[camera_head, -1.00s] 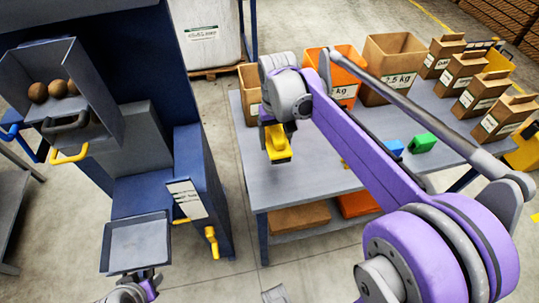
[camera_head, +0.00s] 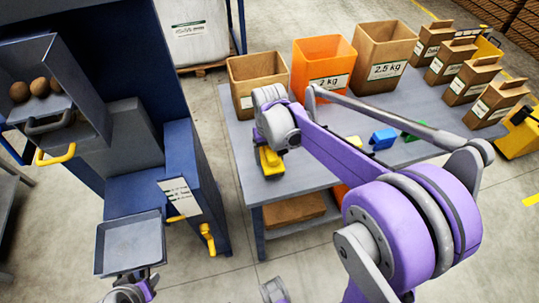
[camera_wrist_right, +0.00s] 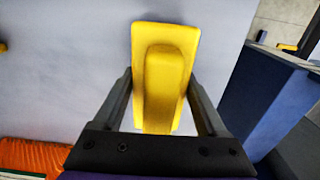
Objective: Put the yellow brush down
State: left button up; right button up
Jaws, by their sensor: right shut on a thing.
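The yellow brush (camera_head: 271,163) is between the fingers of my right gripper (camera_head: 266,146), over the left end of the grey worktable (camera_head: 310,165). In the right wrist view the brush (camera_wrist_right: 163,75) sits between the two dark fingers (camera_wrist_right: 160,95) of that gripper, shut on it. The brush is on the tabletop or just above it; I cannot tell which. My left gripper (camera_head: 135,288) is at the lower left, at the near edge of a grey tray (camera_head: 130,243). Its fingers are largely hidden.
Brown and orange bins (camera_head: 322,75) stand along the table's back, and brown bags (camera_head: 472,80) at its right. A blue block (camera_head: 383,139) and a green block (camera_head: 413,128) lie behind my right arm. The blue machine (camera_head: 205,180) stands left, across a floor gap.

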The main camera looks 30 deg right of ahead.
jog(key=shift+f, duration=0.15)
jog(key=o, duration=1.4)
